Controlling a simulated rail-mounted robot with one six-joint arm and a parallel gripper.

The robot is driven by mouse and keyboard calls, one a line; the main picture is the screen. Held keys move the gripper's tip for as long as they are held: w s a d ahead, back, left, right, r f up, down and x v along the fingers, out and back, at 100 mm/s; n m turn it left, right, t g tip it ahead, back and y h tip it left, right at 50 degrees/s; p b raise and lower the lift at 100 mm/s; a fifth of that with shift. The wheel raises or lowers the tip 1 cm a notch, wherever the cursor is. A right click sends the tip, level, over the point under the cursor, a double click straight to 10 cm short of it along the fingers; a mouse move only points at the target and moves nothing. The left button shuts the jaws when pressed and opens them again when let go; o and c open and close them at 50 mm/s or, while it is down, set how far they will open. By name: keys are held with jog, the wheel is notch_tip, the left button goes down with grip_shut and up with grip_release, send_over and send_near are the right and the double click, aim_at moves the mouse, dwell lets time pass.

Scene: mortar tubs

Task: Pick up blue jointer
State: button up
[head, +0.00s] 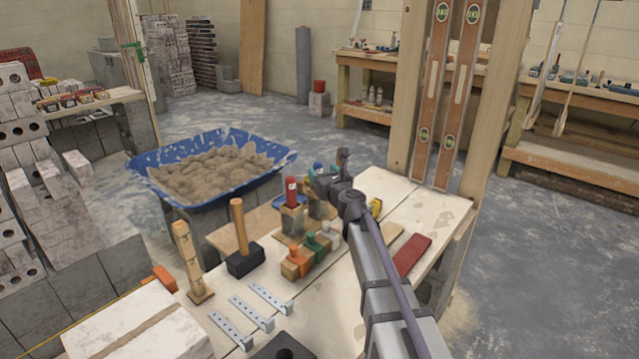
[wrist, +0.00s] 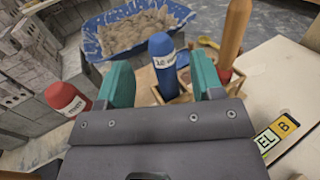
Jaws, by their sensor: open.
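The blue jointer (wrist: 163,65) stands upright in the wrist view, its rounded blue handle with white lettering on top. It rises from a wooden holder (wrist: 183,92). My gripper (wrist: 159,62) is open, with one teal finger on each side of the blue handle in the picture. I cannot tell whether either finger touches it. In the head view my gripper (head: 326,176) is over the holders at the bench's back edge, and my arm hides much there.
A red-handled jointer (wrist: 68,100) is left of my gripper; it also shows in the head view (head: 292,191). A wooden handle (wrist: 233,35) stands close on the right. A blue tub of mortar (head: 215,172) is behind. A mallet (head: 240,245) and brushes stand on the bench.

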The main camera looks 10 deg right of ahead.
jog(key=x, duration=0.6)
jog(key=shift+w+f, duration=0.1)
jog(key=shift+w, duration=0.3)
jog(key=shift+s, duration=0.1)
jog(key=c, duration=1)
notch_tip(320, 180, up, 18)
jog(key=p, duration=1.8)
send_over(316, 164)
jog(key=x, duration=0.2)
jog(key=shift+w+d, duration=0.2)
jog(key=shift+d, duration=0.15)
jog(key=o, duration=0.3)
grip_shut()
jog(key=shift+a, duration=0.1)
